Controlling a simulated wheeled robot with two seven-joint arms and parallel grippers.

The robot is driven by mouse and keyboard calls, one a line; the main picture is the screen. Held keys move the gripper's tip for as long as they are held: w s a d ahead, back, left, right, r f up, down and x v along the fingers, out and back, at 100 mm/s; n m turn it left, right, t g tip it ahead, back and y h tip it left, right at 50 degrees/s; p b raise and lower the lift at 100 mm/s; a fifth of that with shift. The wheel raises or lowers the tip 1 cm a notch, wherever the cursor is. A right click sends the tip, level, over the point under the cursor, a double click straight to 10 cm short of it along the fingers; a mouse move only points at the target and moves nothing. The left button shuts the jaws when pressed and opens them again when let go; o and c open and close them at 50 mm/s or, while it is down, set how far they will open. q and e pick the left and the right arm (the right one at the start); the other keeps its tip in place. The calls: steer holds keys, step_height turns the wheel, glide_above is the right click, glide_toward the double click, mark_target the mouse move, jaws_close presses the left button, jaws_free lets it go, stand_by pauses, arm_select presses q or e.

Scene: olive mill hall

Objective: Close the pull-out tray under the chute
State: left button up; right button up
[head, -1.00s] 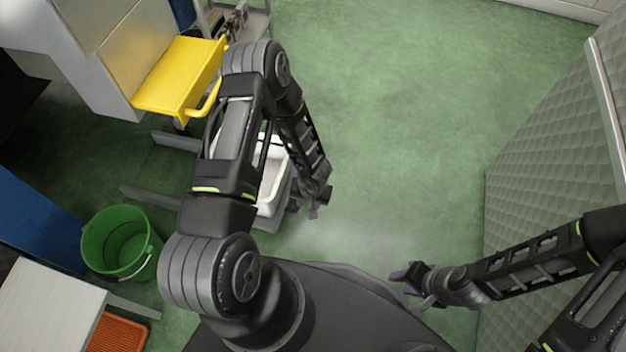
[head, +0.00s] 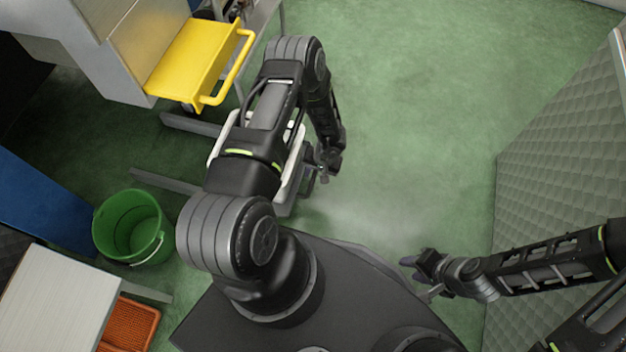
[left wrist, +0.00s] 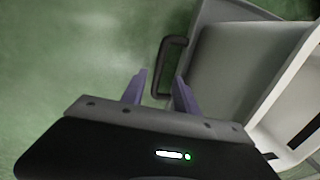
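A yellow tray (head: 188,62) with a yellow bar handle (head: 232,75) juts out, pulled out, from under the grey metal housing (head: 125,50) at the upper left of the head view. My left gripper (head: 327,165) is down and to the right of it, well apart from the handle. In the left wrist view its two fingers (left wrist: 160,88) are spread with nothing between them. A dark handle (left wrist: 171,62) on a grey bin or cart lies beyond the fingertips; I cannot tell how far. My right gripper (head: 418,275) is at the lower right, its fingers apart and empty.
A white container (left wrist: 285,85) sits on the grey piece, mostly hidden behind my left arm in the head view. A green bucket (head: 133,228), an orange crate (head: 130,325) and a pale table (head: 55,300) stand at left. A quilted panel (head: 560,150) is at right. The middle floor is clear.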

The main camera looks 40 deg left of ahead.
mark_target(312, 182)
arm_select(q)
steer(key=f, duration=0.1)
steer(key=f+b, duration=0.1)
steer(key=f, duration=0.1)
steer(key=a+f, duration=0.1)
steer(key=f, duration=0.1)
steer(key=shift+s+f, duration=0.1)
steer(key=shift+s, duration=0.05)
jaws_close()
stand_by(1.3)
